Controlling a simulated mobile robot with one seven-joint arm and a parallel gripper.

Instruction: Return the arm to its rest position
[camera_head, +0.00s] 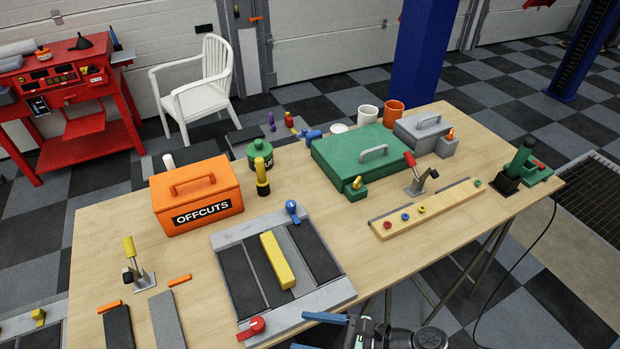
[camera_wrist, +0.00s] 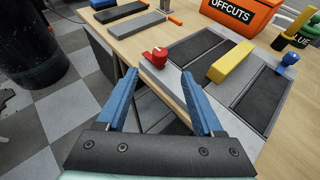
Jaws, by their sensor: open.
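My gripper (camera_head: 322,331) shows at the bottom edge of the head view, in front of the near edge of the wooden table (camera_head: 100,230). In the wrist view my gripper (camera_wrist: 160,95) has its two blue fingers spread wide, with nothing held between them. Past the fingertips lie the table edge and a grey fixture with dark panels (camera_wrist: 190,48). A red-knobbed clamp (camera_wrist: 158,57) sits at the fixture's near corner, beyond the fingers and apart from them. Much of my arm is outside the head view.
The fixture bears a yellow bar (camera_head: 277,260) and a blue knob (camera_head: 293,210). An orange OFFCUTS box (camera_head: 190,192), a green case (camera_head: 345,160) and a toggle clamp (camera_head: 418,178) stand on the table. A dark bin (camera_wrist: 30,45) stands on the floor at left in the wrist view.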

